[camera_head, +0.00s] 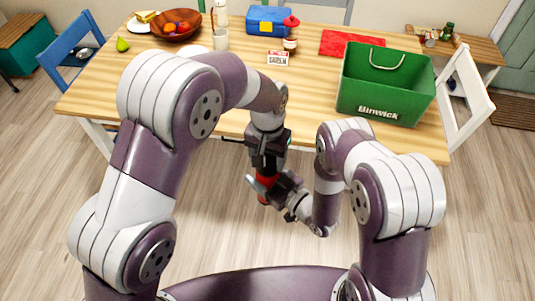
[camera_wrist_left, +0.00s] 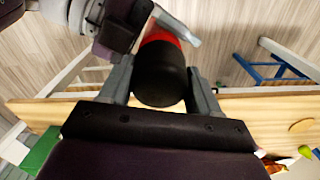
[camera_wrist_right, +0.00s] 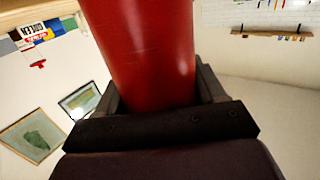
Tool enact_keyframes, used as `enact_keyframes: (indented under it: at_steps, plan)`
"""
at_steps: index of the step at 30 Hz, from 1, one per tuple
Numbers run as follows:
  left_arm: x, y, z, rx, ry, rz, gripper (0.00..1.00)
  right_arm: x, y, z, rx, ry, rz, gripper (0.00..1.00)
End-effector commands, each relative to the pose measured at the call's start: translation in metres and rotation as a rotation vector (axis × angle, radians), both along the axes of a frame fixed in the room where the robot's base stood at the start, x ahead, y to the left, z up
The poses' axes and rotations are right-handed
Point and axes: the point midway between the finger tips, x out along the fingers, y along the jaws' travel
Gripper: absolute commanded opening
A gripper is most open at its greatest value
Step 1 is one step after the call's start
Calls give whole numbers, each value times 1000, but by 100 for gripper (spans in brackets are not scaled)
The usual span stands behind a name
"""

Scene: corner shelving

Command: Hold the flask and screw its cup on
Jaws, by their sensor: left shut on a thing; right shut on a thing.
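The red flask (camera_head: 265,181) is held in front of the table's near edge, below my left gripper. My right gripper (camera_head: 262,187) is shut around its red body, which fills the right wrist view (camera_wrist_right: 152,55) between the fingers. My left gripper (camera_head: 267,157) points down from above and is shut on the black cup (camera_wrist_left: 161,74). In the left wrist view the cup sits between both fingers, in line with the red body (camera_wrist_left: 160,37) behind it. They look touching; the thread is hidden, so I cannot tell how tight the cup is.
The wooden table (camera_head: 215,85) lies just beyond the grippers. A green crate (camera_head: 385,92) stands at its right. A red cloth (camera_head: 350,43), blue lunch box (camera_head: 268,20), wooden bowl (camera_head: 176,27) and white mug (camera_head: 221,40) are farther back. Open floor lies below the grippers.

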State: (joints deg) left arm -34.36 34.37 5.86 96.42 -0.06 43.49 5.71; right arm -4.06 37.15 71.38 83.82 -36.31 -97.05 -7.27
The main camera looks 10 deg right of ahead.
Motion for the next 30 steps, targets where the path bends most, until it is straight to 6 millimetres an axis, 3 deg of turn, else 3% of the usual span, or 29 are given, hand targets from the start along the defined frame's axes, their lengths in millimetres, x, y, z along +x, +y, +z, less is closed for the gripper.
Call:
enact_keyframes:
  at_steps: [29, 30]
  plan:
    - [0, 0, -11, 0, 1, 0, 32, 0, 0, 1, 1, -2, 0, 14]
    - [0, 0, -11, 0, 0, 0, 69, 0, 0, 1, 1, -2, 0, 0]
